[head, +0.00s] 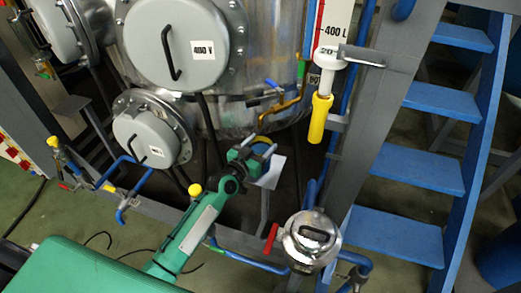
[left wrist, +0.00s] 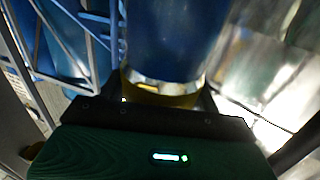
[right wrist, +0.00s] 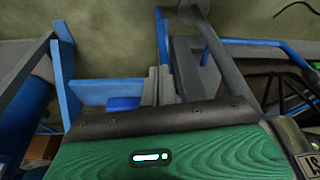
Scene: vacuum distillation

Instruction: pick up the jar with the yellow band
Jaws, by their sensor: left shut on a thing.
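The jar with the yellow band (left wrist: 165,92) is between the fingers of my left gripper (head: 262,151). In the left wrist view its blue-looking body rises above the yellow band. In the head view only a bit of yellow shows beside the fingers, and the gripper hides most of the jar. My left gripper is shut on the jar, in front of the lower part of the large metal vessel. My right gripper (right wrist: 160,86) is outside the head view. In the right wrist view its grey fingers look close together with nothing between them.
The large steel vessel (head: 250,50) with round grey hatches (head: 176,42) stands behind. Blue stairs (head: 415,168) are at the right. A lidded metal canister (head: 311,241) and blue pipes stand at lower right. A yellow-handled tool (head: 320,118) hangs on a post.

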